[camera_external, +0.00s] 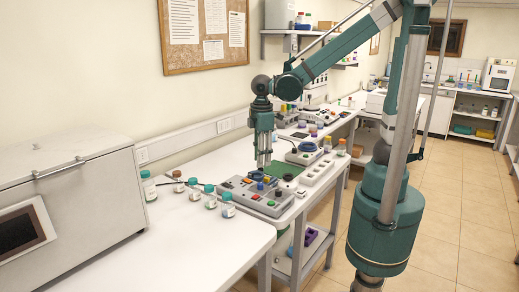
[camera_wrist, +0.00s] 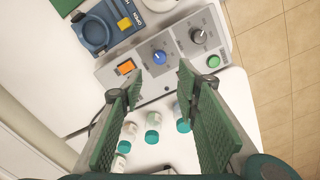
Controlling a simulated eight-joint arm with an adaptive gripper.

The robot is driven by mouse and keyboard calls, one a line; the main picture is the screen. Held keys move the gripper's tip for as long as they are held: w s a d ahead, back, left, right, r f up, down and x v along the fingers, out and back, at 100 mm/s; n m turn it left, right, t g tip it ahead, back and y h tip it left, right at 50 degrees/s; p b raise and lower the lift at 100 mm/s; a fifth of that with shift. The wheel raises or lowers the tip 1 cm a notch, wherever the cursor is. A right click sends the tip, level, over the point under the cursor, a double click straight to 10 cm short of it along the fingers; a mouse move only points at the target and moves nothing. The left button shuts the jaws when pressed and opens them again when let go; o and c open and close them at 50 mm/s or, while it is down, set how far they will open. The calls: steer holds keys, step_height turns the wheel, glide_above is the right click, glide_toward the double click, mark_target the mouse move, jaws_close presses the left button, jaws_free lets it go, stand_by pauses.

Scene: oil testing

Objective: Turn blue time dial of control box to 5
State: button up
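The grey control box (camera_wrist: 180,51) lies ahead of my gripper in the wrist view. Its blue time dial (camera_wrist: 159,57) has a light pointer mark, but the scale numbers are too small to read. A dark dial (camera_wrist: 198,36), a green button (camera_wrist: 213,61) and an orange switch (camera_wrist: 126,67) are on the same panel. My gripper (camera_wrist: 160,84) is open and empty, with its green-padded fingers apart. The blue dial shows between and just beyond the fingertips. In the external view my gripper (camera_external: 263,166) points down above the control box (camera_external: 252,203).
Several teal-capped bottles (camera_wrist: 153,127) stand beside the box, below the fingers in the wrist view. A blue device (camera_wrist: 96,33) sits beyond the box at upper left. A large grey cabinet (camera_external: 70,205) stands at left. The tiled floor (camera_wrist: 278,60) lies past the table edge.

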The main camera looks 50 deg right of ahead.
stand_by(0.5)
steer(key=m+p, duration=0.3)
steer(key=p, duration=0.2)
glide_above(260, 184)
steer(key=shift+g, duration=0.3)
steer(key=shift+w+d+f, duration=0.15)
steer(key=shift+f, duration=0.9)
steer(key=shift+w+d+f, duration=0.1)
steer(key=shift+w+f, duration=0.05)
steer(key=shift+f, duration=0.85)
steer(key=shift+f, duration=0.15)
steer(key=shift+s+a+f, duration=0.1)
steer(key=shift+f, duration=3.65)
steer(key=shift+b, duration=0.3)
steer(key=c, duration=0.9)
